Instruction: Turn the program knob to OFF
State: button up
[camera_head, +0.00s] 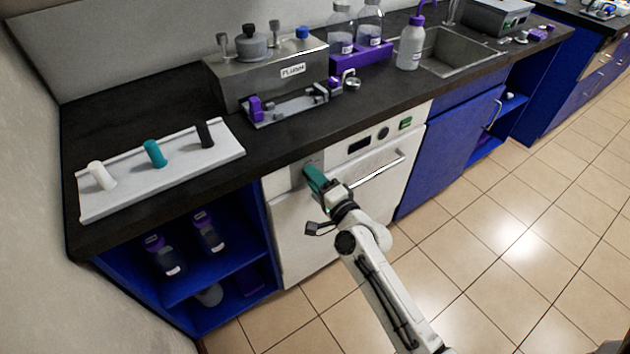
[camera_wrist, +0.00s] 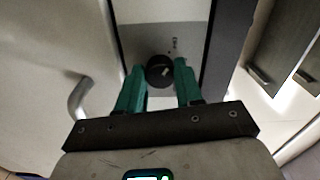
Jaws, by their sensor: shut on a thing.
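The program knob (camera_wrist: 159,71) is a round black knob with a light pointer mark, on a grey panel of the white appliance (camera_head: 302,232) under the counter. In the wrist view the pointer slants toward the lower right. The small marks beside the knob are too small to read. My gripper (camera_wrist: 160,78) has its two green fingers on either side of the knob, shut on it. In the head view my gripper (camera_head: 313,178) reaches the upper left of the appliance front and hides the knob.
The appliance has a bar handle (camera_head: 378,168), a dark display (camera_head: 359,144) and a second dark knob (camera_head: 384,133). Open blue shelves (camera_head: 215,268) with bottles stand to its left. A blue cabinet (camera_head: 450,147) is to its right. The tiled floor (camera_head: 480,280) in front is clear.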

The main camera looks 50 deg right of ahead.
jog(key=shift+f+n, duration=0.1)
jog(key=shift+n, duration=0.3)
jog(key=o, duration=1)
jog(key=shift+o, duration=0.2)
jog(key=shift+s, duration=0.1)
jog(key=b+v, duration=0.1)
jog(key=v, duration=0.9)
jog(key=shift+s+a, duration=0.15)
jog(key=shift+s, duration=0.15)
